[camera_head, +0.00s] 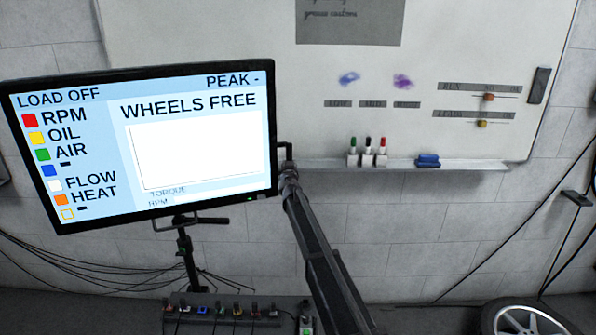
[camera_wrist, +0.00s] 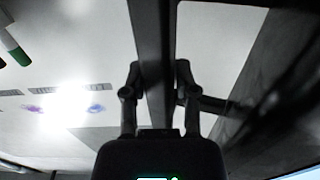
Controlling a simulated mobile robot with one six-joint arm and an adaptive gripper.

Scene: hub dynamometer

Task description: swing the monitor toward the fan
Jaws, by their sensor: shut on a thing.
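The monitor (camera_head: 190,150) is a dark-framed screen on a stand at the left, tilted slightly and lit with "LOAD OFF" and "WHEELS FREE". A dark handle (camera_head: 284,147) sticks out from its right edge. My gripper (camera_head: 289,172) is at that handle, at the end of my arm coming up from below. In the wrist view, my gripper (camera_wrist: 159,72) has its fingers on both sides of a dark bar (camera_wrist: 152,35), which looks like the monitor's handle, and is shut on it. I cannot make out a fan in either view.
A whiteboard (camera_head: 450,45) hangs on the wall behind, with markers (camera_head: 367,150) and a blue eraser (camera_head: 428,160) on its ledge. A wheel (camera_head: 525,318) is at the lower right. Cables hang left and right.

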